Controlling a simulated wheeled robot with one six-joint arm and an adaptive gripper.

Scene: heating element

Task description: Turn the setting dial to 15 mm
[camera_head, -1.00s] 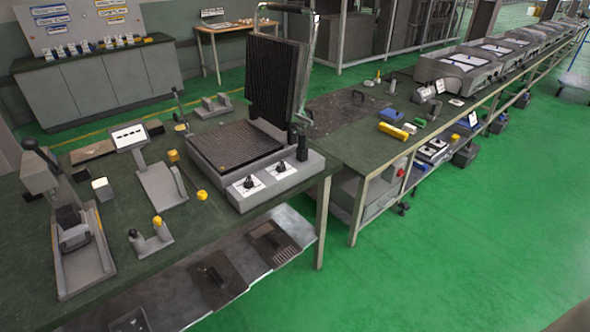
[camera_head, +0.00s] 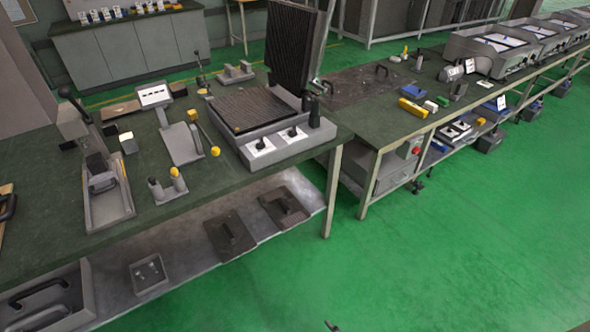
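The heating unit (camera_head: 250,155) is a grey box with a dark ribbed plate and a raised ribbed lid (camera_head: 292,45), standing on the green-topped workbench. Its sloped front carries two black dials on white scale plates, a left dial (camera_head: 262,143) and a right dial (camera_head: 293,132). The scale marks are too small to read, so I cannot tell either dial's setting or which has a mm scale. A dark upright handle (camera_head: 314,113) stands right of the dials. My gripper is not recognisable in view; nothing touches the dials.
Left of the unit stand a tilted display (camera_head: 154,96), a yellow-tipped lever (camera_head: 204,134), a small two-post fixture (camera_head: 167,189) and a lever press (camera_head: 108,195). A lower shelf holds dark plates (camera_head: 231,236). The green floor (camera_head: 440,260) in front is clear.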

